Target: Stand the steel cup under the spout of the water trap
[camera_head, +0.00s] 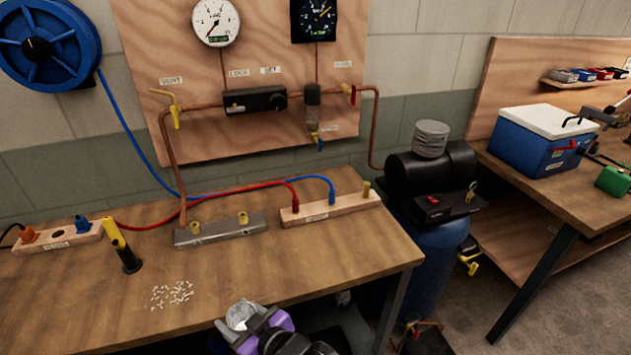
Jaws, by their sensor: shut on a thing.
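My gripper (246,325), with purple parts, is at the bottom of the view, in front of the bench's front edge. It is shut on the steel cup (240,314), whose round, shiny top faces up towards the camera. The cup's lower part is hidden by the gripper. The water trap (312,107) hangs on the copper pipe on the wooden wall board, right of the black regulator block. A small yellow and blue spout (318,142) points down from its bottom. The cup is well below and left of the spout, apart from it.
On the bench (330,250) stand a grey metal bar (220,231), a wooden hose block (332,208) with red and blue hoses, a black holder (130,260) with a yellow tool, and scattered small pale pieces (172,294). The bench front centre is bare. A blue compressor (432,255) stands right.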

